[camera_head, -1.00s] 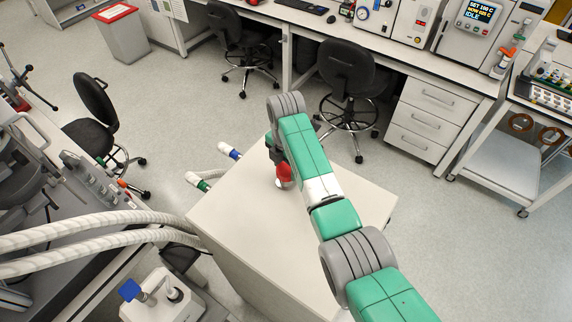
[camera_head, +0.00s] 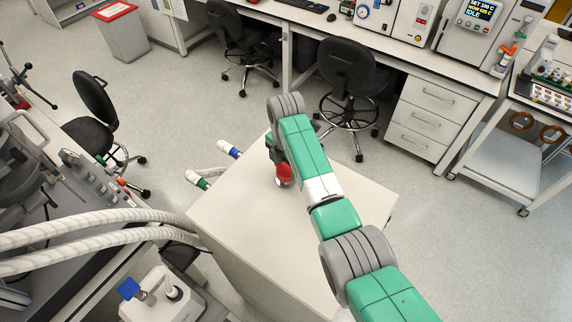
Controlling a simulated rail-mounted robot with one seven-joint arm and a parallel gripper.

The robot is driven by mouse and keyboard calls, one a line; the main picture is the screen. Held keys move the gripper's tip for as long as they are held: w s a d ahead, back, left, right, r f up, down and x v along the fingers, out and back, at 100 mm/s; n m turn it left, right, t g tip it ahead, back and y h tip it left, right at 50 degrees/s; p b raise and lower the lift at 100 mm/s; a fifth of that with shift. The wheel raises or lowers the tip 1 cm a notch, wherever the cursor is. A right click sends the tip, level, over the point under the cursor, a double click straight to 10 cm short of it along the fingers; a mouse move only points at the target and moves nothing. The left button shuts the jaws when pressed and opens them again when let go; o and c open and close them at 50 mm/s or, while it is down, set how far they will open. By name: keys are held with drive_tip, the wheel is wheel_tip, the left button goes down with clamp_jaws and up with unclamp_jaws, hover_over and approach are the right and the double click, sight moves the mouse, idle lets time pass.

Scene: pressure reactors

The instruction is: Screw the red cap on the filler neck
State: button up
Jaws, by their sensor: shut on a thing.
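The red cap (camera_head: 284,173) shows beside the left edge of my arm, over the top of the white cabinet (camera_head: 235,220). My gripper (camera_head: 277,157) is mostly hidden by my arm. Only a dark part of it shows, against the cap, and it is shut on the cap. The filler neck cannot be made out clearly; the area under the cap is small and partly covered. I cannot tell whether the cap touches a neck or whether any thread is engaged.
Hoses with a green-banded end (camera_head: 197,179) and a blue-banded end (camera_head: 229,149) stick out at the cabinet's left. Thick white hoses (camera_head: 95,233) cross the lower left. A white unit with a blue part (camera_head: 130,290) stands below. Black chairs (camera_head: 347,68) stand behind.

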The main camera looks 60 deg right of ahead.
drive_tip(key=m+p, duration=0.1)
drive_tip(key=m, duration=0.1)
drive_tip(key=shift+r+m, duration=0.2)
drive_tip(key=shift+m, duration=0.2)
drive_tip(key=shift+m+p, duration=0.35)
drive_tip(key=shift+m, duration=0.65)
drive_tip(key=m+p, duration=0.1)
drive_tip(key=m, duration=0.5)
drive_tip(key=shift+m, duration=0.4)
drive_tip(key=m, duration=1.1)
drive_tip(key=o, duration=0.9)
drive_tip(key=shift+f, duration=0.15)
